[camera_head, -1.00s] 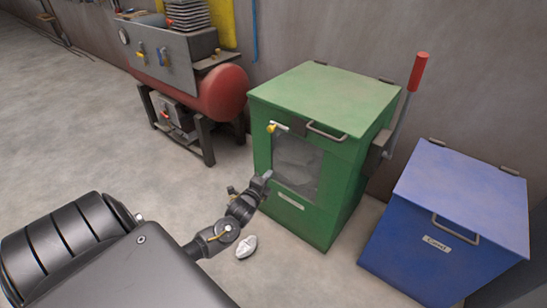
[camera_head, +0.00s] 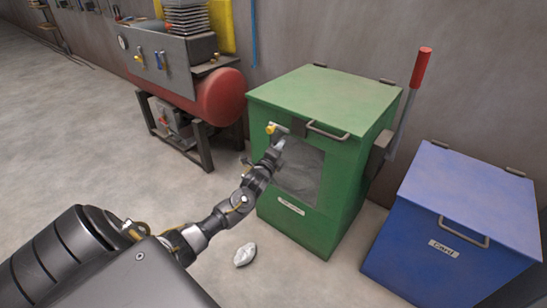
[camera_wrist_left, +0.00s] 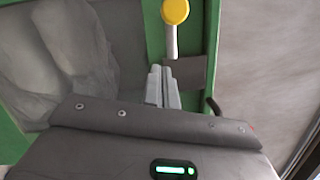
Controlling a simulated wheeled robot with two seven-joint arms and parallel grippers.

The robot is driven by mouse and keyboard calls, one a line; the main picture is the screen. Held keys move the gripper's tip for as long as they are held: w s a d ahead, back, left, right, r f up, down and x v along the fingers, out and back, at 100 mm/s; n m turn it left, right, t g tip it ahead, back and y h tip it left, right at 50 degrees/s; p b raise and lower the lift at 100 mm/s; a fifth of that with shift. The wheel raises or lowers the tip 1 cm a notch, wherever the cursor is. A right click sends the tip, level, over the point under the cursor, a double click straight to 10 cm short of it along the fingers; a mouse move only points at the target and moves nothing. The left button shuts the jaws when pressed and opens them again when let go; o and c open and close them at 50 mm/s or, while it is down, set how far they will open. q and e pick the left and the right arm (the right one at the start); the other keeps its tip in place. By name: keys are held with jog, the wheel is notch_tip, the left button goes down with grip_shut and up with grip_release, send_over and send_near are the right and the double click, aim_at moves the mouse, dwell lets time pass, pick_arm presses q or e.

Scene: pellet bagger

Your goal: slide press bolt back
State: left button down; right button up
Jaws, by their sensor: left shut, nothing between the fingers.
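The press is a green box (camera_head: 335,171) with a hinged lid and a front window onto grey filling. Its bolt (camera_head: 271,128) has a yellow knob and a pale rod, high on the front near the left edge. In the left wrist view the bolt's yellow knob (camera_wrist_left: 175,11) is at the top, with the pale rod running from it towards the fingers. My left gripper (camera_head: 279,143) is shut and empty, just below the bolt. Its closed fingers (camera_wrist_left: 163,86) show just below the rod in the left wrist view; I cannot tell whether they touch. My right gripper is not in view.
A blue lidded bin (camera_head: 455,215) stands right of the press. A lever with a red grip (camera_head: 421,68) rises on the press's right side. A red compressor tank (camera_head: 219,96) stands at the back left. A crumpled pale object (camera_head: 245,254) lies on the floor before the press.

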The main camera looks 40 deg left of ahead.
pick_arm(q)
jog(key=a, duration=0.1)
jog(key=a+r, duration=0.1)
jog(key=a, duration=0.2)
jog(key=shift+w+r, duration=0.15)
jog(key=shift+w, duration=0.2)
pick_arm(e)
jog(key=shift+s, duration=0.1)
